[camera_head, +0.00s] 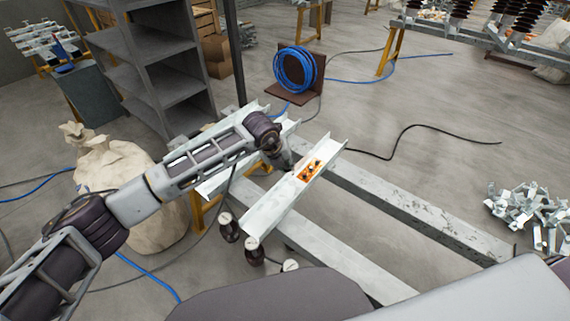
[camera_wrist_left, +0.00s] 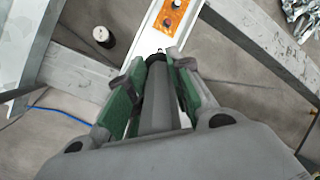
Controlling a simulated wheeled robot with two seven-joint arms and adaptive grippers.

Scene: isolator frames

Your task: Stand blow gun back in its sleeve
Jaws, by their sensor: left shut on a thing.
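My left gripper (camera_head: 286,164) is over the pale steel channel, close to its orange plate. In the left wrist view, its green-padded fingers (camera_wrist_left: 152,72) are shut on a grey, dark-tipped long body (camera_wrist_left: 156,100), which looks like the blow gun. Its tip points toward the orange plate (camera_wrist_left: 174,16) with dark holes, which also shows in the head view (camera_head: 309,171). The gun is hidden or too small to make out in the head view. I cannot make out a sleeve for certain. My right gripper is not in view.
The pale channel (camera_head: 270,212) lies across two long grey beams (camera_head: 400,208). A sack (camera_head: 120,180) stands at left, a blue hose coil (camera_head: 295,69) behind, and metal brackets (camera_head: 530,212) lie at right.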

